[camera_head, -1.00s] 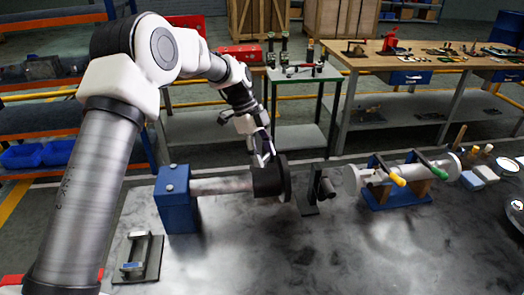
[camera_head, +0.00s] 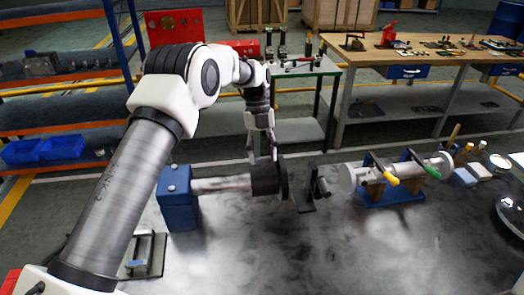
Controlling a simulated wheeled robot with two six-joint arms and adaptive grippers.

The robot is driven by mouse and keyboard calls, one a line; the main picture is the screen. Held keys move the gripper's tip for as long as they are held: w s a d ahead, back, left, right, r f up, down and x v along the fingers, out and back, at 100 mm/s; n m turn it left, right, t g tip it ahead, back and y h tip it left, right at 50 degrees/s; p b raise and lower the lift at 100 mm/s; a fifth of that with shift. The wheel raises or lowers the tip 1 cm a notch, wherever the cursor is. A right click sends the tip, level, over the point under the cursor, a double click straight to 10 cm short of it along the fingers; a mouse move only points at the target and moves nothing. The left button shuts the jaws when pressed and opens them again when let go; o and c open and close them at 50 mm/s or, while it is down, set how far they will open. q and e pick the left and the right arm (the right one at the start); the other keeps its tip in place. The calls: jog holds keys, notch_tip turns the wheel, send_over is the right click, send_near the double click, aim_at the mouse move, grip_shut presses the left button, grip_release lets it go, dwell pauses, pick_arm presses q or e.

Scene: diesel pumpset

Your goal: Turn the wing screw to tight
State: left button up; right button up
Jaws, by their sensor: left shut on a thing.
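My left gripper (camera_head: 262,147) comes down from above onto the top of a black round hub (camera_head: 268,180). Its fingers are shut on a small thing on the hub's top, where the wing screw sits. The screw itself is too small and too covered by the fingers to make out. The hub sits at the right end of a grey horizontal shaft (camera_head: 222,185), which runs from a blue block (camera_head: 179,200) on the left. My right gripper is not in view.
A black upright bracket with a short cylinder (camera_head: 304,188) stands just right of the hub. Further right, a blue stand (camera_head: 392,193) holds a grey shaft with yellow-handled and green-handled clamps. A dark plate with a handle (camera_head: 146,256) lies front left. The grey tabletop (camera_head: 300,250) in front is clear.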

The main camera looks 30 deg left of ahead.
pick_arm(q)
jog(key=shift+f, duration=0.1)
dwell(0.4)
jog(key=o, duration=1.2)
jog(key=shift+c, duration=0.2)
jog(key=shift+d, duration=0.1)
jog(key=v, duration=1.2)
